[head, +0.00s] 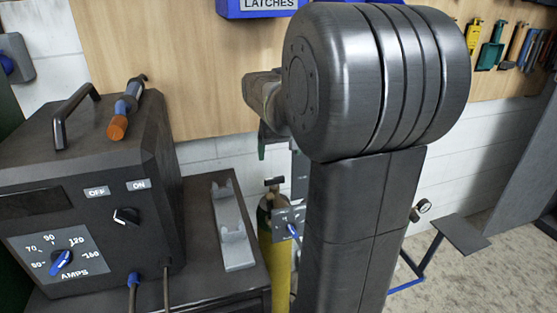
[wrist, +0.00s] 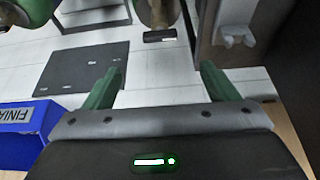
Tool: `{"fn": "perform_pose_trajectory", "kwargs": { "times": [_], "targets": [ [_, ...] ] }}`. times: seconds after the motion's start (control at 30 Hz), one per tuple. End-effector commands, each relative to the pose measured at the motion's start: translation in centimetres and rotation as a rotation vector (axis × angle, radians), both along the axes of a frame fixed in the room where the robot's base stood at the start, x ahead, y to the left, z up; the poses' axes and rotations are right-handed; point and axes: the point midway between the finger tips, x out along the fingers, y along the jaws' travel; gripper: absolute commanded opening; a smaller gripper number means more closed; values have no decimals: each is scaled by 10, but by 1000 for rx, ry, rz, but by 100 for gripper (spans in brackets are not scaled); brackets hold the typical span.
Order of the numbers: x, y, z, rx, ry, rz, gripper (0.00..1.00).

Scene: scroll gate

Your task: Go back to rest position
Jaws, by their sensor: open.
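My gripper (wrist: 162,88) is open in the wrist view, with its two green fingers apart and nothing between them. In the head view my dark arm fills the middle and right of centre and hides most of the gripper. Only a small green part of it shows below the wrist, in front of the wall.
A welding machine (head: 88,190) stands on a dark cabinet at left, beside a grey holder (head: 234,224). A yellow cylinder (head: 281,262) stands behind my arm. A blue LATCHES bin (head: 262,8) hangs above. In the wrist view, a blue bin (wrist: 28,135) is close at left.

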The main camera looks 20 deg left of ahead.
Motion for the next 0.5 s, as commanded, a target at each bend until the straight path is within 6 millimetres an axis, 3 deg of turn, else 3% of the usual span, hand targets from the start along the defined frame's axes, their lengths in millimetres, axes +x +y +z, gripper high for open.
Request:
{"fn": "perform_pose_trajectory", "kwargs": {
  "times": [0.5],
  "targets": [
    [-1, 0, 1, -1, 1, 0, 80]
  ]
}}
